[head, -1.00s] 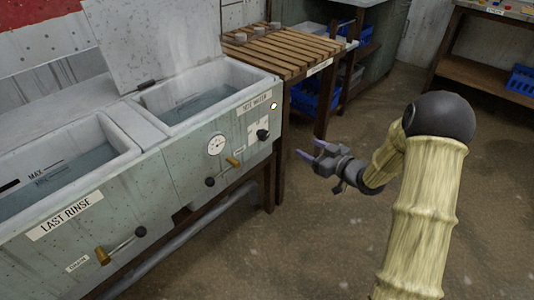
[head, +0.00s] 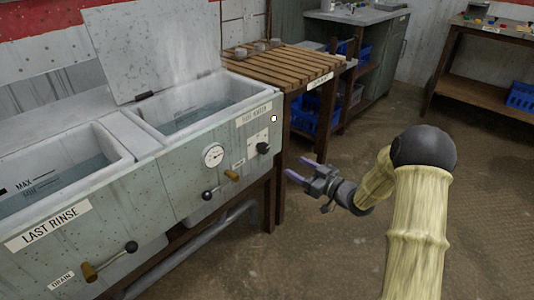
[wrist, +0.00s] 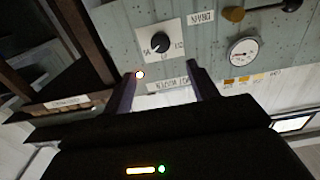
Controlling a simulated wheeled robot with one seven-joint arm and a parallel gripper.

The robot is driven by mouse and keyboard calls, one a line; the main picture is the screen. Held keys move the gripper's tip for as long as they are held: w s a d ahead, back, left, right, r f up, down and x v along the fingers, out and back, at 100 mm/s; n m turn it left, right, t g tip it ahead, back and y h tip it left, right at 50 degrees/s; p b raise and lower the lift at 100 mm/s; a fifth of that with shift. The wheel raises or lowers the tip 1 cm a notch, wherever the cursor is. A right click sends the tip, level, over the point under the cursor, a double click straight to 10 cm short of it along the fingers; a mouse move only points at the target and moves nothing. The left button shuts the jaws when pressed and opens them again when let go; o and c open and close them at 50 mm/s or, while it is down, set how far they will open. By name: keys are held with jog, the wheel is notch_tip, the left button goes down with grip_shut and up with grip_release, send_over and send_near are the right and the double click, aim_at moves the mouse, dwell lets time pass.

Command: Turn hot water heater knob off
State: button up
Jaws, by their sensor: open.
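The black heater knob (head: 263,148) sits on a white dial plate at the right end of the sink front. It also shows in the wrist view as a round black knob (wrist: 160,42) on its plate, upside down. In the wrist view the knob lies beyond and between my two fingers (wrist: 163,82).
A round gauge (head: 213,155) and drain levers (head: 218,184) with wooden handles stick out from the sink front. A slatted wooden table (head: 285,62) stands right of the sink. Blue crates (head: 312,112) sit under it. The floor in front is clear.

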aim_at(266, 150)
jog(key=b+x, duration=0.3)
jog(key=x, duration=1)
jog(key=shift+f+b, duration=0.15)
jog(key=shift+b, duration=0.25)
jog(key=shift+w+a, duration=0.25)
jog(key=shift+a, duration=0.05)
jog(key=shift+c, duration=0.5)
jog(key=c, duration=0.9)
